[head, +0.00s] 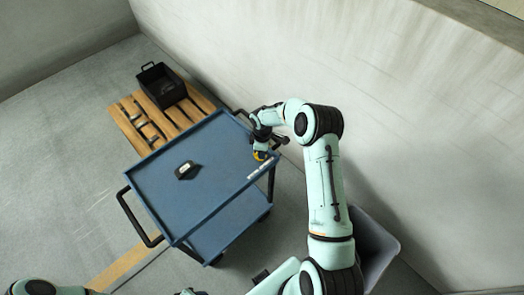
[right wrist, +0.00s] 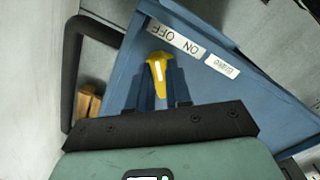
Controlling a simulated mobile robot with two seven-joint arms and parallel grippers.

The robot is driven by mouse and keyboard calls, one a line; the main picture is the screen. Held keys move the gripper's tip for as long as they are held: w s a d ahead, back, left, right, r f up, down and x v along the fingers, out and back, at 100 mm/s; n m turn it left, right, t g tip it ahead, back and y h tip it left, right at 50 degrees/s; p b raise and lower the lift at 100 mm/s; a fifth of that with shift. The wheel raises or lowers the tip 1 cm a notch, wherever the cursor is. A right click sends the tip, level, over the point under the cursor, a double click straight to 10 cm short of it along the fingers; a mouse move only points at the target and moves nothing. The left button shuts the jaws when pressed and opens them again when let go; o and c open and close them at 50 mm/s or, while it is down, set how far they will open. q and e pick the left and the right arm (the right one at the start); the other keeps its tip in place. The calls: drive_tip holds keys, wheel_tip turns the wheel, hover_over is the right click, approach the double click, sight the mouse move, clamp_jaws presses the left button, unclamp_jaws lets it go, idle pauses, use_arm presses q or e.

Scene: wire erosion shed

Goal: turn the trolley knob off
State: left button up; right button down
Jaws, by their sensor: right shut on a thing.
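The blue trolley (head: 215,160) stands near the wall. Its yellow knob (right wrist: 158,68) with a white line sits at the trolley's corner, and it also shows in the head view (head: 261,156). A white label strip (right wrist: 178,39) beside it reads OFF and ON, upside down in the right wrist view. The knob's wide end lies on the side of the word OFF. My right gripper (right wrist: 158,82) is shut on the knob, one finger on each side. My left gripper is not in view; only part of the left arm shows at the bottom left.
A dark object (head: 187,170) lies on the trolley top. A black handle (head: 140,218) sticks out at the front left. Behind stand a wooden pallet (head: 128,118) and a black crate (head: 161,86). A grey bin (head: 375,245) stands at the right. The wall is close.

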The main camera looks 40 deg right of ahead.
drive_tip(key=shift+n, duration=0.5)
drive_tip(key=c, duration=1)
unclamp_jaws()
drive_tip(key=shift+c, duration=0.2)
wheel_tip(320, 180, up, 14)
drive_tip(key=shift+f, duration=0.25)
